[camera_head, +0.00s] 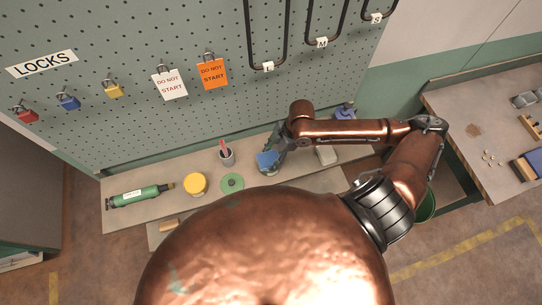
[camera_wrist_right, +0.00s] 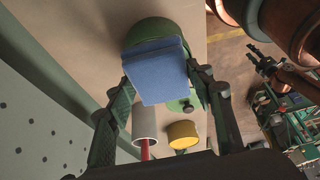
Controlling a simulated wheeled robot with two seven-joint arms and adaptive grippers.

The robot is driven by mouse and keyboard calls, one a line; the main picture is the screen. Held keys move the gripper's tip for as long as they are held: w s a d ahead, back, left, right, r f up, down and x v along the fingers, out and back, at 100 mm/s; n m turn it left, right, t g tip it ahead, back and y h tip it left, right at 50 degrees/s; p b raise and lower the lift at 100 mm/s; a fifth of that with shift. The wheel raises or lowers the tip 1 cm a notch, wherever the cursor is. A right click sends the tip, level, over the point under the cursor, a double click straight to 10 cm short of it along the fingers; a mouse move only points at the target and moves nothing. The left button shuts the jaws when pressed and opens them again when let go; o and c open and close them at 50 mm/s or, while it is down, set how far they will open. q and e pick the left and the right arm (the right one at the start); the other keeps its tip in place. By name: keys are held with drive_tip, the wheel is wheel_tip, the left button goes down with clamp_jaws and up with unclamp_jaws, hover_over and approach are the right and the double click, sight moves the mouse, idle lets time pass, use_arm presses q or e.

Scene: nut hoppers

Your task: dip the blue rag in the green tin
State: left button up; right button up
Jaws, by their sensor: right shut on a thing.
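The blue rag (camera_head: 266,158) is a folded pad in my right gripper (camera_head: 275,151). In the right wrist view the rag (camera_wrist_right: 158,72) lies between the two dark green fingers, which are shut on it. The green tin (camera_wrist_right: 150,28) shows as a round green shape directly behind the rag, which covers much of it. Whether the rag touches the tin or is inside it, I cannot tell. My left gripper (camera_wrist_right: 262,60) seems to be the dark one at the right of the wrist view; its jaws are too small to read.
On the bench (camera_head: 132,218) are a green disc with a dark knob (camera_head: 232,182), a yellow tin (camera_head: 195,184), a grey cup (camera_head: 227,158) with a red stick, and a green cylinder (camera_head: 140,196). A pegboard (camera_head: 130,60) stands behind. A grey block (camera_head: 326,156) lies right of the rag.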

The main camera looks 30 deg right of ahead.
sight(271, 158)
drive_tip(key=shift+s+f+p, duration=0.15)
drive_tip(key=shift+p, duration=0.15)
idle(1.2)
wheel_tip(271, 158, up, 7)
drive_tip(key=p, duration=0.8)
idle(1.0)
